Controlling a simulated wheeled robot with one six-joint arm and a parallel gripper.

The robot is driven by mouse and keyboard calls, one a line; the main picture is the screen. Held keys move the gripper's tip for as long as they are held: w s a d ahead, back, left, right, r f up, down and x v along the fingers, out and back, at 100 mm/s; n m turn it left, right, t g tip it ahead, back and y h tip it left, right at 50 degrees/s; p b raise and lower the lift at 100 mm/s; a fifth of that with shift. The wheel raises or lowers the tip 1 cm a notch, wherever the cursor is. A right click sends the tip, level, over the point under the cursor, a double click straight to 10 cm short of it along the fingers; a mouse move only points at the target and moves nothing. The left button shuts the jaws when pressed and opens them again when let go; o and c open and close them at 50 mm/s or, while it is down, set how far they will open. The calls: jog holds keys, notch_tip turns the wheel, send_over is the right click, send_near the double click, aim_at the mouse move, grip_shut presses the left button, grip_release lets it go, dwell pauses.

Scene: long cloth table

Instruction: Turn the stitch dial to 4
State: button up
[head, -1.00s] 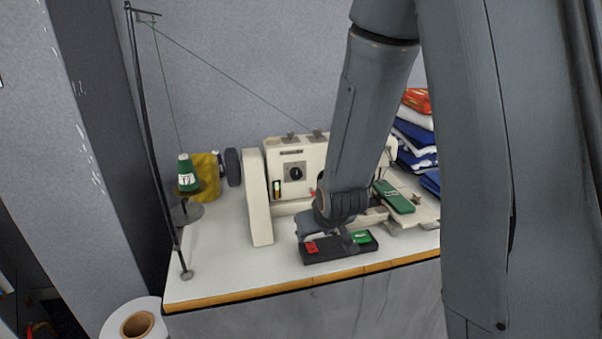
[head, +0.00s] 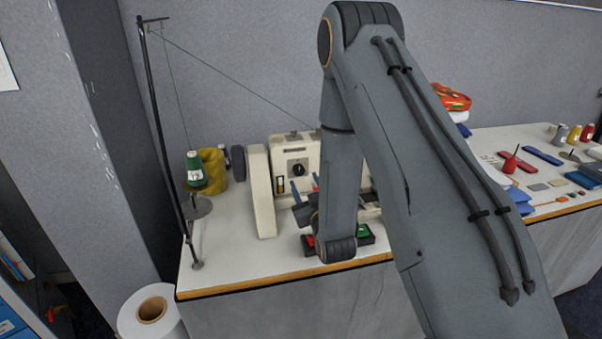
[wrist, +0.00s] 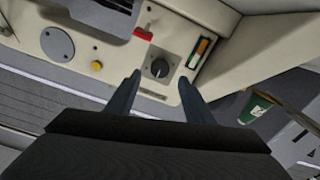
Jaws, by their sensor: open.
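My gripper (head: 305,190) is in front of the machine, just below the dial in the head view. In the wrist view my gripper (wrist: 160,79) is open and empty, its two blue-grey fingertips on either side of the dial in the picture. I cannot tell how far short of the dial they are.
A red lever (wrist: 144,35) and a gauge with coloured bands (wrist: 199,52) flank the dial. A thread stand (head: 167,130) with a green cone (head: 195,172) is at left. A black tray (head: 308,246) with red and green items lies in front, partly hidden by my arm.

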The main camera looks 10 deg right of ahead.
aim_at(300, 171)
jog(key=w+p, duration=0.1)
jog(key=w, duration=0.5)
jog(key=shift+p, duration=0.3)
jog(key=shift+c, duration=0.2)
jog(key=c, duration=1)
